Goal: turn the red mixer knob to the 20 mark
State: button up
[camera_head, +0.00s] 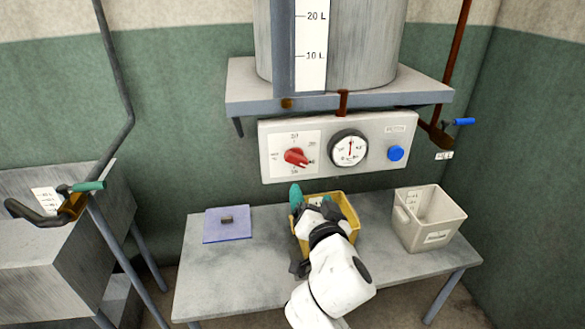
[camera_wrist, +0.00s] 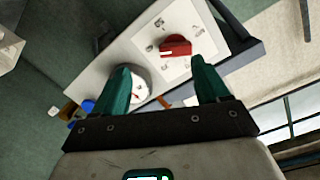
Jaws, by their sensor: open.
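The red mixer knob (camera_head: 296,157) sits on a white dial plate at the left of the grey control panel (camera_head: 362,176). Its bar lies nearly level, tilted down to the right. Small marks surround it; the top one looks like 20, the others are hard to read. The knob also shows in the wrist view (camera_wrist: 175,46), beyond and between my fingertips. My gripper (camera_head: 311,197) is below the panel, in front of the yellow bin, apart from the knob. In the wrist view its teal fingers (camera_wrist: 160,72) are spread with nothing between them.
A round gauge (camera_head: 348,149) and a blue button (camera_head: 396,153) are right of the knob. Below stand a yellow bin (camera_head: 349,212), a white bin (camera_head: 430,215) and a lilac board (camera_head: 228,231) on the table. A tank shelf (camera_head: 340,102) overhangs the panel.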

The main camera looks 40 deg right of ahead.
aim_at(297, 163)
jog(key=shift+o, duration=1.2)
jog(key=shift+w+a+r+t, duration=0.1)
jog(key=shift+w+r+t, duration=0.2)
jog(key=shift+r, duration=0.25)
jog(key=shift+w+r+t, duration=0.2)
jog(key=shift+w+r, duration=0.15)
jog(key=shift+r, duration=0.15)
jog(key=p+x, duration=0.2)
jog(key=x, duration=0.8)
jog(key=shift+w+d+p, duration=0.2)
jog(key=shift+p, duration=0.15)
jog(key=c, duration=1.1)
